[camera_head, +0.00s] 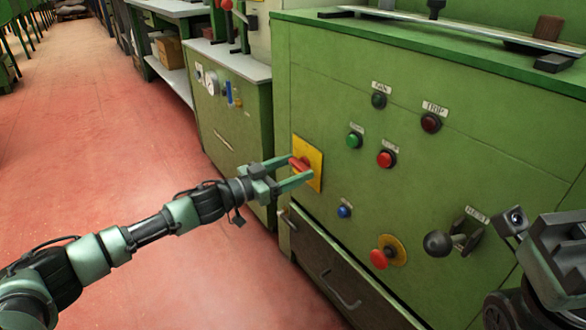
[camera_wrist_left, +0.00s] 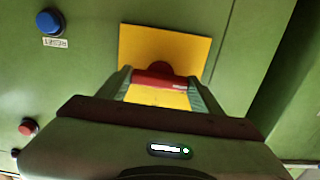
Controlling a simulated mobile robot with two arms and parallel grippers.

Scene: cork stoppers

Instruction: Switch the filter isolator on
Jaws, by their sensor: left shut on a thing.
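The isolator is a yellow square plate (camera_head: 312,154) with a red rotary handle (camera_head: 299,163), on the upper left of the green machine's front. My left gripper (camera_head: 302,170) reaches it from the left, with one finger on each side of the handle, and is shut on it. In the left wrist view the yellow plate (camera_wrist_left: 150,42) lies beyond the fingers, and the red handle (camera_wrist_left: 160,80) spans the gap between them. I cannot read any position marking on the plate. My right gripper (camera_head: 556,258) is partly in view at the lower right; its fingers do not show clearly.
The green cabinet (camera_head: 420,80) carries green, red and dark red buttons, a blue button (camera_head: 344,211), a red mushroom button (camera_head: 380,258) and a black ball lever (camera_head: 438,243). A second green machine (camera_head: 230,115) stands behind. The red floor at left is clear.

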